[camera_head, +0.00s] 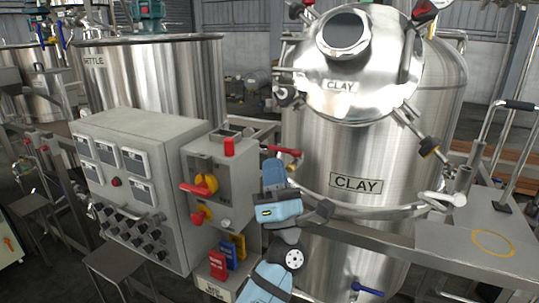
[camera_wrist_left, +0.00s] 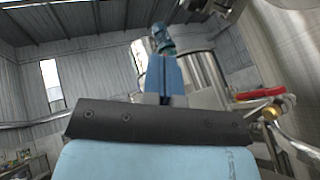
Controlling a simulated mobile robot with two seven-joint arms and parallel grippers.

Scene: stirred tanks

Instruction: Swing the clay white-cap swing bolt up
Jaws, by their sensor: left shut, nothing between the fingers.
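The clay tank (camera_head: 330,215) is a shiny steel vessel labelled CLAY, its round lid (camera_head: 385,95) tilted up at the top. My left gripper (camera_head: 272,172) is shut and empty in front of the tank's left side, below that bolt. Its closed fingers (camera_wrist_left: 165,78) show in the left wrist view. My right gripper is not in view.
A red-handled valve (camera_head: 284,150) is close to my left fingers and shows in the wrist view (camera_wrist_left: 260,94). A grey control box (camera_head: 222,180) with red and yellow switches stands left, beside a larger panel (camera_head: 140,185). A steel shelf (camera_head: 480,245) is at right.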

